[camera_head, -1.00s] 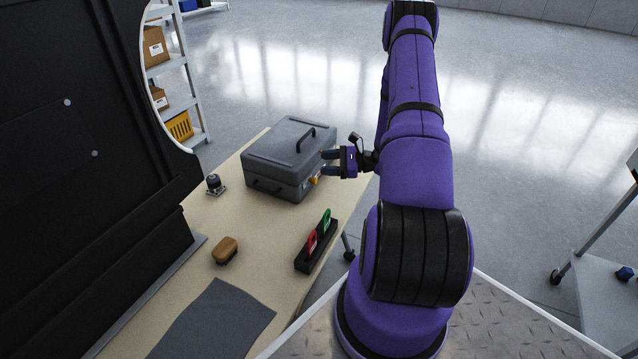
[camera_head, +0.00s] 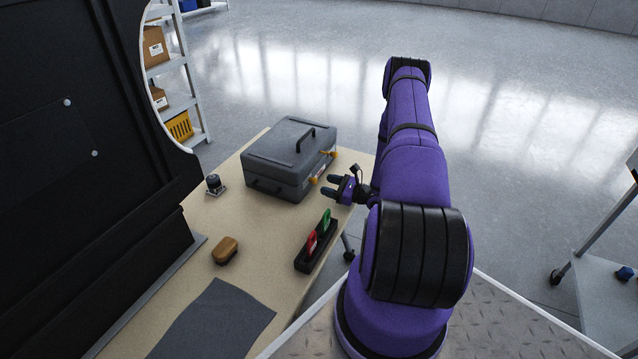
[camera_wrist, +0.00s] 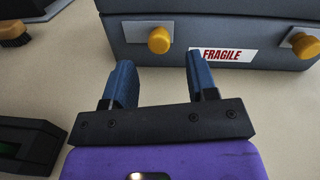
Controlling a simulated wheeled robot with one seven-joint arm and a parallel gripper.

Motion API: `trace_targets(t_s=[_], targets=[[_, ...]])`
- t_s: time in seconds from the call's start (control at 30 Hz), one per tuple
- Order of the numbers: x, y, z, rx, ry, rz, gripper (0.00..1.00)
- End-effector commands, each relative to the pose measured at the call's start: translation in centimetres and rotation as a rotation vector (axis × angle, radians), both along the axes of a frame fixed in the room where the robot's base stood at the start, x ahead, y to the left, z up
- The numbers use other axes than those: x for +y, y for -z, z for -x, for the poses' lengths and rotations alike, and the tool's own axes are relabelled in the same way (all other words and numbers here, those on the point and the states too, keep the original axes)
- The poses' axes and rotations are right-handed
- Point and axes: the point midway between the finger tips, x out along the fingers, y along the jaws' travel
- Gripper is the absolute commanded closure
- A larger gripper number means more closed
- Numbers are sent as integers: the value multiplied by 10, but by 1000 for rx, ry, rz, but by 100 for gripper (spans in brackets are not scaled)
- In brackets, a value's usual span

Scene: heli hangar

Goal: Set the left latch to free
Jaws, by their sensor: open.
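The grey case (camera_head: 280,160) stands closed on the table, with a black handle on its lid. Its front carries two yellow latches. The left latch (camera_wrist: 159,40) is a round yellow knob on a pale plate, left of the FRAGILE label; it also shows in the head view (camera_head: 313,180). The right latch (camera_wrist: 305,45) is partly cut off at the wrist view's right edge; it also shows in the head view (camera_head: 333,153). My gripper (camera_head: 330,185) is open and empty, in front of the left latch and apart from it. In the wrist view its blue fingers (camera_wrist: 160,68) point toward the case.
A black holder (camera_head: 316,246) with a red and a green piece stands near the table's right edge. A brown brush (camera_head: 226,250), a grey cloth (camera_head: 215,322) and a small dark knobbed device (camera_head: 215,184) lie on the table (camera_head: 190,270). A large black panel rises at left.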

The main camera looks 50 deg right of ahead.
Motion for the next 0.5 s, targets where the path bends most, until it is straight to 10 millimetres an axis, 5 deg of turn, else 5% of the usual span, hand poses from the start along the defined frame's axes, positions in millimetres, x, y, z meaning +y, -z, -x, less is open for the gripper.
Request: trace_targets(t_s=[0.2,0.5], targets=[[11,0,-28,1,-1,1,47],[15,0,-39,1,0,1,47]])
